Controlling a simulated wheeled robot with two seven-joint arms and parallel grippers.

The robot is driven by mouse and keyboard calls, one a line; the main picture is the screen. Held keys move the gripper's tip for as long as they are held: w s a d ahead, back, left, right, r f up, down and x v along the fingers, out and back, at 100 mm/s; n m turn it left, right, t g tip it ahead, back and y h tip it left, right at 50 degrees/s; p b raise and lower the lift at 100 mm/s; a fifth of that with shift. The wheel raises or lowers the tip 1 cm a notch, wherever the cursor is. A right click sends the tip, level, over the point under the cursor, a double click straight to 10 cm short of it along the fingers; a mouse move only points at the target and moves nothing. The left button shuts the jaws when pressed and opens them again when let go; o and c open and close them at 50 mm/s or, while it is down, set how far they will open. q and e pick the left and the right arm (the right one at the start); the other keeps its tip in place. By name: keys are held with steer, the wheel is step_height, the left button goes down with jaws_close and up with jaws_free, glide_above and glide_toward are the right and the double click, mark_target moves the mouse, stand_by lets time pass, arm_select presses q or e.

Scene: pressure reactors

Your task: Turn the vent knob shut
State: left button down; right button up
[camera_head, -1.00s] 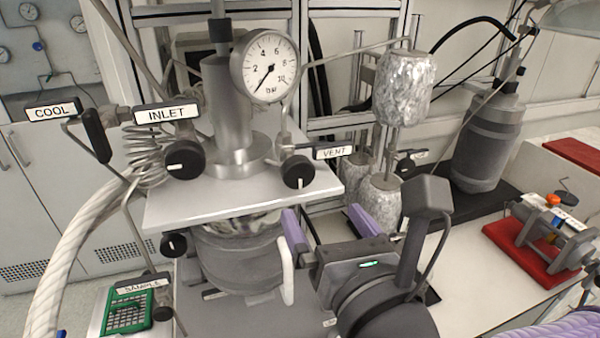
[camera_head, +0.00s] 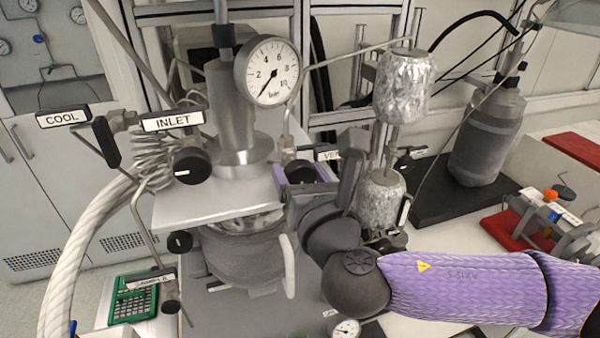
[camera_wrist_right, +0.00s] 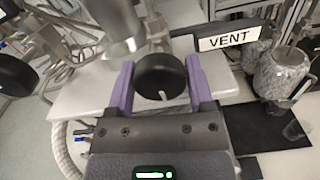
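The vent knob (camera_wrist_right: 161,78) is a round black knob with a white pointer mark, below the VENT label (camera_wrist_right: 228,38). In the head view the right gripper (camera_head: 304,178) covers part of the knob (camera_head: 300,172) and of the VENT label (camera_head: 328,154). The pressure gauge (camera_head: 268,71) needle points to the lower left. My left gripper is out of view.
The black INLET knob (camera_head: 192,166) and another black knob (camera_head: 180,242) sit to the left. Foil-wrapped cylinders (camera_head: 404,86) stand close on the right.

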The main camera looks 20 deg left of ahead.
steer(key=c, duration=0.8)
steer(key=shift+o, duration=0.2)
steer(key=shift+m, duration=0.3)
steer(key=m+b, duration=0.1)
steer(key=m, duration=0.1)
steer(key=shift+f+m, duration=0.1)
steer(key=shift+m, duration=0.3)
steer(key=m, duration=0.4)
steer(key=shift+m, duration=0.3)
steer(key=m, duration=0.4)
steer(key=shift+m, duration=0.3)
steer(key=m+p, duration=0.1)
steer(key=m, duration=0.4)
steer(key=shift+m, duration=0.3)
